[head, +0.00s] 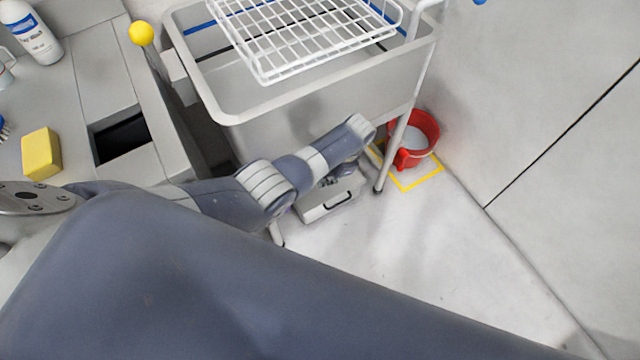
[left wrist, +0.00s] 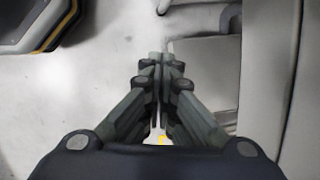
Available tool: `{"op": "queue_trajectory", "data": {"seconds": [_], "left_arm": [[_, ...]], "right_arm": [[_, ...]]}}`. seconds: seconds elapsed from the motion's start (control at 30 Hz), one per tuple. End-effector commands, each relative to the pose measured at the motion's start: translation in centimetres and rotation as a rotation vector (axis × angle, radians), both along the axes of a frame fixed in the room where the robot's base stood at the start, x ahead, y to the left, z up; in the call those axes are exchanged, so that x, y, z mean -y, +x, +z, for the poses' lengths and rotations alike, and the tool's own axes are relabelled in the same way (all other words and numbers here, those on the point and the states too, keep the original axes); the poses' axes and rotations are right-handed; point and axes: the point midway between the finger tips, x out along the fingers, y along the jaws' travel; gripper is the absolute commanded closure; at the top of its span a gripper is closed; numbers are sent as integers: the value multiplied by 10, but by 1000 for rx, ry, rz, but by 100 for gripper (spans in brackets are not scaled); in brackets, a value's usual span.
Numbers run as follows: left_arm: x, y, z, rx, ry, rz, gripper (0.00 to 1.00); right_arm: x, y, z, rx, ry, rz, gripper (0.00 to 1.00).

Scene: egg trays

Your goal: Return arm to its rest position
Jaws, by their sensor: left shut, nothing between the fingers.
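My left arm comes in from the left in the head view, bent past the front of the cart. My left gripper (head: 334,178) hangs below its wrist, small and partly hidden by the arm, over the floor by the cart. In the left wrist view the left gripper (left wrist: 160,60) shows its dark fingers together at the tips, with nothing between them. A large blue-grey link of my own arm crosses the bottom of the head view. My right gripper does not show.
A grey cart (head: 290,107) bears a white wire rack (head: 262,72). Below stand a grey box (head: 318,211) and a red bucket (head: 428,127). A counter (head: 95,72) at left holds a yellow sponge (head: 41,153) and a white bottle (head: 30,35). The floor (head: 420,265) right of centre is clear.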

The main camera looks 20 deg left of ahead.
Motion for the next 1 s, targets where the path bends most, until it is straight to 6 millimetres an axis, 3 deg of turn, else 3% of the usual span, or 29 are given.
{"op": "queue_trajectory", "data": {"seconds": [0.6,0.73,0.87,1.0], "left_arm": [[2,2,5,-1,1,0,100],[1,-3,-1,-1,-3,6,100],[-2,-32,-40,9,-33,44,100],[-9,-99,-113,47,-93,136,100]], "right_arm": [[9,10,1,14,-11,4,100],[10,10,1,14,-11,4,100],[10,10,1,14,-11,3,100],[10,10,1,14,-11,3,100]]}}
